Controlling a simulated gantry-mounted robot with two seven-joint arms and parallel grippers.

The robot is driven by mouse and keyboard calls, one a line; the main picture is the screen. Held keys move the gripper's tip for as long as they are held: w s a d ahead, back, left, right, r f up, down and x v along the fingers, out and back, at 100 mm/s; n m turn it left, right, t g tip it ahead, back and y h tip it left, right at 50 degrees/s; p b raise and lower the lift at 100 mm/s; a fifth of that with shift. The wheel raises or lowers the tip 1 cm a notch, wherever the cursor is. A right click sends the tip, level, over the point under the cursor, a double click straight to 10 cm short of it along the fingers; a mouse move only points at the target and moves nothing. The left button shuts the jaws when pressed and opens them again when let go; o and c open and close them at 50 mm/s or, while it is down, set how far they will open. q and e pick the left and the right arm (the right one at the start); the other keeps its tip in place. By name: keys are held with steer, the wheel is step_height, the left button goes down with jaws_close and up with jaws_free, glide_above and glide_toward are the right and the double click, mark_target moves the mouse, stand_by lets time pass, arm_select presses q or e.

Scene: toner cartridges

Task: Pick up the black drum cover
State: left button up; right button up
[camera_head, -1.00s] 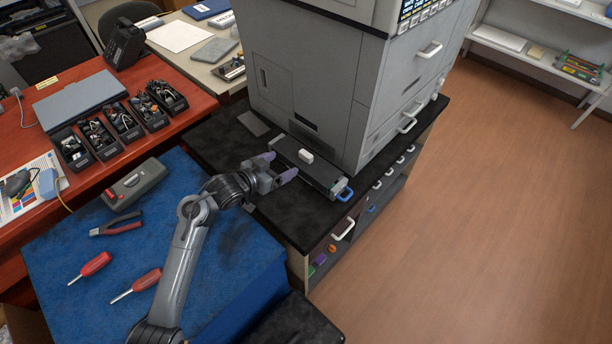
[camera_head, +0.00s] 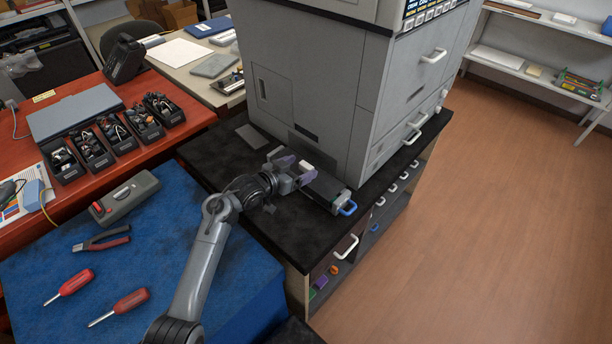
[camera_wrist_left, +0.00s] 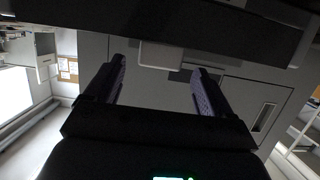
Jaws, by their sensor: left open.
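The black drum cover (camera_head: 328,190) is a long dark unit lying on the black countertop beside the grey printer. A white block-shaped grip (camera_head: 307,167) sits on it, and a blue loop handle (camera_head: 348,208) is at its near right end. My left gripper (camera_head: 297,169) is at the cover, with its purple-padded fingers open around the level of the white grip. In the left wrist view the dark bar of the cover (camera_wrist_left: 225,28) crosses the top, and the white grip (camera_wrist_left: 160,55) lies between the lines of the two fingers (camera_wrist_left: 159,70). The fingers hide part of the cover. My right gripper is not in view.
The grey printer (camera_head: 315,80) stands close behind the cover. Black bins of parts (camera_head: 118,138) stand on the red desk. The floor at right is clear.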

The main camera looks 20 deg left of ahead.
mark_target(306, 165)
arm_select(q)
steer(key=b+x, duration=0.1)
steer(key=x, duration=0.2)
steer(key=shift+w+d+f, duration=0.1)
steer(key=shift+w+d, duration=0.05)
steer(key=shift+w, duration=0.1)
steer(key=shift+s, duration=0.1)
steer(key=shift+c, duration=0.3)
steer(key=c, duration=1)
